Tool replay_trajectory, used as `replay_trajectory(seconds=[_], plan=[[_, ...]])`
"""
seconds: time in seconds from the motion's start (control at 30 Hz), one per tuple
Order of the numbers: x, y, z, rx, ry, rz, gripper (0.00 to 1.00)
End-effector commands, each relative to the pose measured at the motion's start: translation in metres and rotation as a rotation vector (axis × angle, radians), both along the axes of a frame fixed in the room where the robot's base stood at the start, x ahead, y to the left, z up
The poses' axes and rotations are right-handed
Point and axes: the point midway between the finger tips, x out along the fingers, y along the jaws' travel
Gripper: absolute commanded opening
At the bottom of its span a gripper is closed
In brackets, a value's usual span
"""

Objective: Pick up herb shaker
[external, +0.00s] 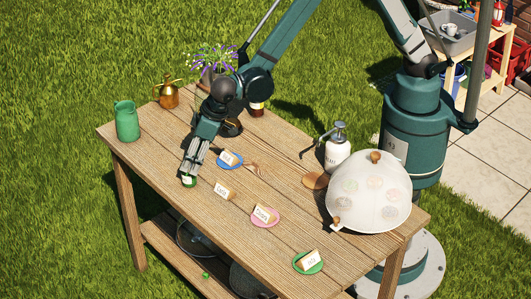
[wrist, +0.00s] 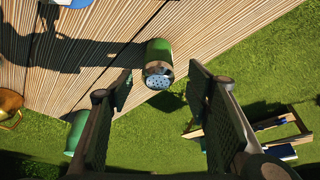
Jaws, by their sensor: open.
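The herb shaker (external: 188,181) is a small green container on the wooden table, near its front left edge. In the wrist view the shaker (wrist: 158,57) shows a green body and a silver top with holes. My gripper (external: 190,167) is just above the shaker in the external view and partly covers it. In the wrist view my gripper (wrist: 162,84) is open, and the shaker shows beyond and between its two fingers. I cannot tell whether a finger touches it.
A green canister (external: 127,121) and a copper can (external: 169,95) stand at the table's left. A blue disc (external: 230,161) with a label lies close to my gripper. A white bottle (external: 338,152) and a mesh dome (external: 368,195) stand at the right.

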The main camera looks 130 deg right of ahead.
Motion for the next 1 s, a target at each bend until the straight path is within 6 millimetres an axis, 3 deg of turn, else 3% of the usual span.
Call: replay_trajectory(seconds=[0.53,1.0], plan=[[0.002,-0.002,-0.007,0.000,0.000,0.000,0.49],[0.010,-0.015,-0.045,0.000,0.000,0.000,0.49]])
